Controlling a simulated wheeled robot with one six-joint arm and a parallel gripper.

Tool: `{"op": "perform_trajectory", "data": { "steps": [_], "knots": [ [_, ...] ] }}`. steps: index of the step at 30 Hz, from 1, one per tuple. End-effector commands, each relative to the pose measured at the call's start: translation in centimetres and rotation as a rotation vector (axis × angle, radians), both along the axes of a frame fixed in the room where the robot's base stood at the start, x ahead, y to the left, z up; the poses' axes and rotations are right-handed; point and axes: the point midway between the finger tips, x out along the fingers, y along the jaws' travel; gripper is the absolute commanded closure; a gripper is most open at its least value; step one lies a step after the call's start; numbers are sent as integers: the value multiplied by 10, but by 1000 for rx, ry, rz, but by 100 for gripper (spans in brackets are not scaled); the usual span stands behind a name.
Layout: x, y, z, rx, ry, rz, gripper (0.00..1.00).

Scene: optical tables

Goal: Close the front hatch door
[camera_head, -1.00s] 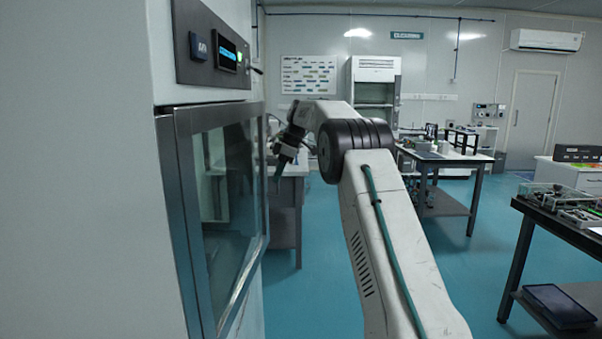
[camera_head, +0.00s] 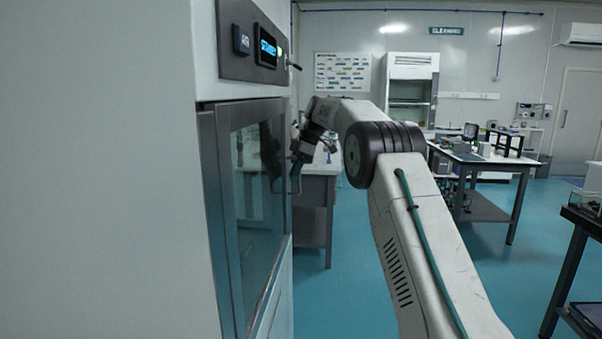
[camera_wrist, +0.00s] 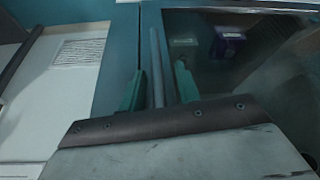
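The front hatch door (camera_head: 206,200) has a dark grey frame around a glass pane (camera_head: 255,190), set below the cabinet's control panel (camera_head: 262,40). It looks about flush with the cabinet front; I cannot tell whether it is fully shut. My gripper (camera_head: 297,175) is at the door's far right edge. In the wrist view, my gripper (camera_wrist: 160,88) has two green fingers spread apart. The grey bar handle (camera_wrist: 155,50) runs between them, with a gap to each finger visible. Contact with the handle is unclear. The glass shows again on the right in the wrist view (camera_wrist: 255,60).
A table (camera_head: 318,180) stands just beyond the cabinet. Another table (camera_head: 485,165) with equipment is farther right, and a dark table (camera_head: 580,222) stands at the right edge. The blue floor (camera_head: 350,290) beside the cabinet is clear.

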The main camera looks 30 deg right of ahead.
Motion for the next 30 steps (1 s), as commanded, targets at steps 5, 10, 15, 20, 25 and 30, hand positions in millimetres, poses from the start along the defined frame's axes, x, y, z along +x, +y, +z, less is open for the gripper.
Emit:
{"op": "perform_trajectory", "data": {
  "steps": [5,10,15,20,25,30],
  "knots": [
    [-2,-5,-1,-1,3,-4,68],
    [-3,-10,8,-1,2,-6,68],
    [-7,-20,35,-1,0,-7,68],
    [-10,-26,57,-1,1,-3,68],
    [-13,-30,69,0,2,-2,68],
    [-14,-31,71,0,3,-3,68]
  ]
}}
